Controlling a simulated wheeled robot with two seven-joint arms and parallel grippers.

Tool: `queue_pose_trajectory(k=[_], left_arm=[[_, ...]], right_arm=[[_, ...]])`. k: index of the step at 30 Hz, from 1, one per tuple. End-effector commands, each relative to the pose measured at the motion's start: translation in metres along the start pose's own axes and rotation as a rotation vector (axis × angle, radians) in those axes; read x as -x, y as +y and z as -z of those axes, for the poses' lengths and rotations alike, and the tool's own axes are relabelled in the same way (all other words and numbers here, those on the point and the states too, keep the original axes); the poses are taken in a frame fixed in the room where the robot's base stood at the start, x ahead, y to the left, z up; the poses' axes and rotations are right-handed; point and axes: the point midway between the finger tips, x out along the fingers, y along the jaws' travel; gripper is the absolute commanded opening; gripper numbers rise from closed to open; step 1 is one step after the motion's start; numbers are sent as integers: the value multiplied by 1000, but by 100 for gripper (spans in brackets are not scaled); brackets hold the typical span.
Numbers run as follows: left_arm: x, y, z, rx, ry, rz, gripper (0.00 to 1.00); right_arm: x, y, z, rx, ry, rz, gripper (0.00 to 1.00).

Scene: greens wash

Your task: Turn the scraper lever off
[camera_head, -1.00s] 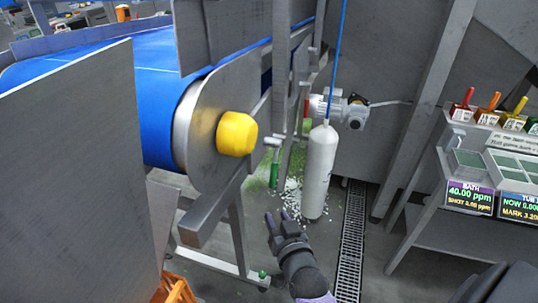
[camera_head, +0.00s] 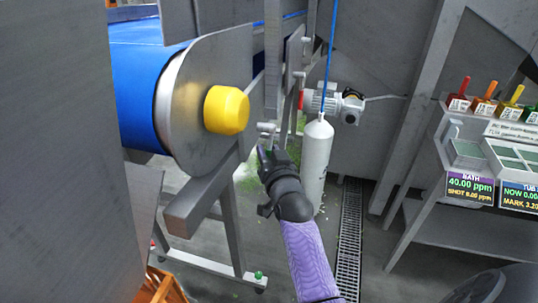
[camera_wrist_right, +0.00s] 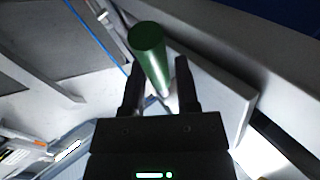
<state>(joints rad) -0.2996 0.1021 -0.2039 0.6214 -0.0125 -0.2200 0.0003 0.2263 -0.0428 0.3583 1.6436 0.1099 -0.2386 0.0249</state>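The scraper lever has a green handle (camera_wrist_right: 148,46) that stands out toward the camera in the right wrist view. In the head view its metal pivot (camera_head: 266,128) shows below the end of the blue conveyor, and my right gripper hides most of the handle. My right gripper (camera_head: 265,157) is at the lever. In the wrist view its two dark fingers (camera_wrist_right: 157,78) are apart, one on each side of the green handle, with a gap showing on the left. I cannot tell whether the right finger touches it. My left gripper is not in view.
A yellow roller cap (camera_head: 227,110) and the steel conveyor frame (camera_head: 203,194) are close on the left. A white cylinder (camera_head: 316,165) hangs on a blue hose just right of my gripper. A floor drain (camera_head: 351,235) and a display stand (camera_head: 458,235) are farther right.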

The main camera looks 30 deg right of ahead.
Motion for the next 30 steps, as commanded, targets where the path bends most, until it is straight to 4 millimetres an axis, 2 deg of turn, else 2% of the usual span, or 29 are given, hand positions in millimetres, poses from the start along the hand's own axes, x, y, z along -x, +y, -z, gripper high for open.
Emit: queue_pose_trajectory(k=[1,2,7,30], left_arm=[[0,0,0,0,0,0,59],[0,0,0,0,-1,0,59],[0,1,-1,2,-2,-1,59],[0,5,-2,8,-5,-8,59]], right_arm=[[0,0,0,0,0,0,39],[0,0,0,0,0,0,35],[0,0,0,0,0,0,0],[1,0,-1,0,-2,0,0]])
